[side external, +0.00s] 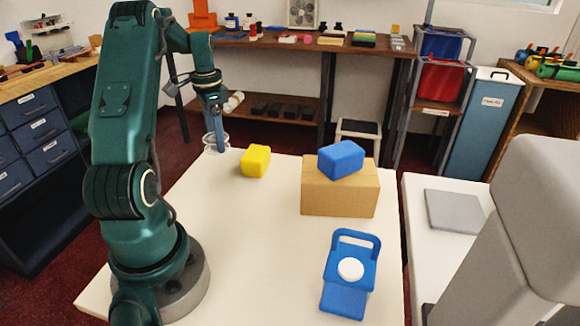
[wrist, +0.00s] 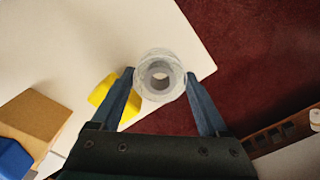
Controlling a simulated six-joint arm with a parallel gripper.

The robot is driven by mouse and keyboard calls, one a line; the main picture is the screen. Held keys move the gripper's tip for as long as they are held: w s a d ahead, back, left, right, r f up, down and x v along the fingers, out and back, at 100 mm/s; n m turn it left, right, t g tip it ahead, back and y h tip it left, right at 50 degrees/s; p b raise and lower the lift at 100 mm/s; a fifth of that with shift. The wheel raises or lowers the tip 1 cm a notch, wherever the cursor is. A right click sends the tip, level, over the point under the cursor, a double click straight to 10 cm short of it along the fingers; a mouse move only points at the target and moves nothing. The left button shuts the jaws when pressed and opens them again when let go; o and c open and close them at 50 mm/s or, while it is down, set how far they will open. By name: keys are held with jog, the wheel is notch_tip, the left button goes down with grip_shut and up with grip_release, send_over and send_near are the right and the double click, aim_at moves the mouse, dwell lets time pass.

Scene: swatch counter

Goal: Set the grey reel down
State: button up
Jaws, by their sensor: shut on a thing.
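The grey reel (wrist: 147,84) shows between my fingertips in the wrist view, with a central hole and a pale, see-through-looking outer ring. My gripper (wrist: 160,75) is shut on it, one finger on each side. In the side view my gripper (side external: 216,140) points down over the far left corner of the white table (side external: 265,220). The reel (side external: 224,149) shows there as a clear, pale ring around the fingertips. I cannot tell whether its underside touches the table.
A yellow block (side external: 255,161) stands close to the right of the reel. A cardboard box (side external: 340,195) with a blue block (side external: 341,159) on top is farther right. A blue holder with a white disc (side external: 350,269) lies near the front. The table's middle is clear.

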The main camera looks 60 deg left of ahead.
aim_at(220, 163)
jog(key=shift+f, duration=2.15)
jog(key=o, duration=1.2)
jog(key=shift+f, duration=0.15)
